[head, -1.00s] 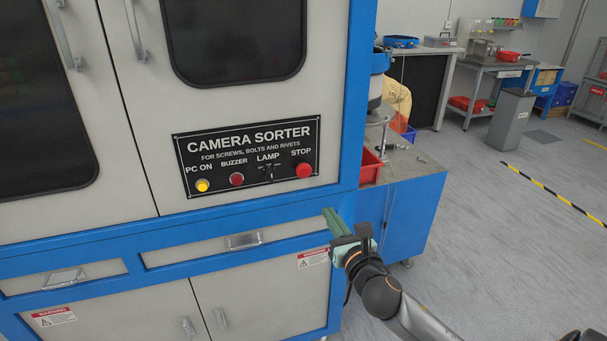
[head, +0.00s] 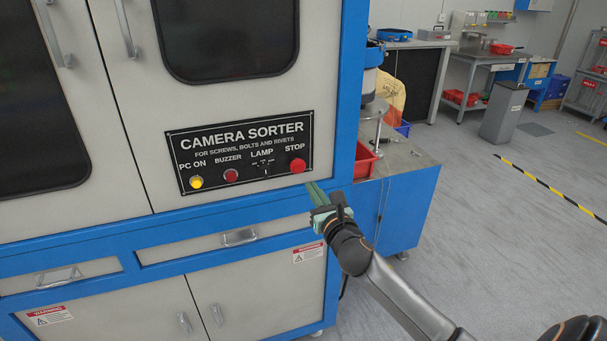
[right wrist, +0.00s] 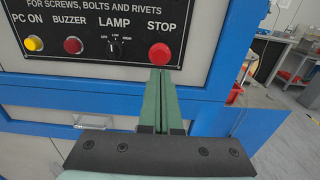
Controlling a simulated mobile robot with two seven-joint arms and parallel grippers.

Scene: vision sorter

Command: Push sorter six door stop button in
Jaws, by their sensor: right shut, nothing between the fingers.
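The red STOP button (head: 298,165) is a round knob at the right end of the black CAMERA SORTER panel (head: 240,132) on the cabinet door. It also shows in the right wrist view (right wrist: 160,54). My right gripper (head: 312,186) is shut and empty, its green fingers side by side. In the right wrist view the fingertips (right wrist: 160,72) appear just below the STOP button. I cannot tell whether they touch the panel; the button does not look covered. My left gripper is not in view.
The panel also holds a yellow PC ON button (head: 196,182), a red BUZZER button (head: 231,175) and a LAMP switch (head: 265,170). A drawer handle (head: 239,237) sticks out below. A red bin (head: 364,160) stands right of the cabinet. The floor at right is clear.

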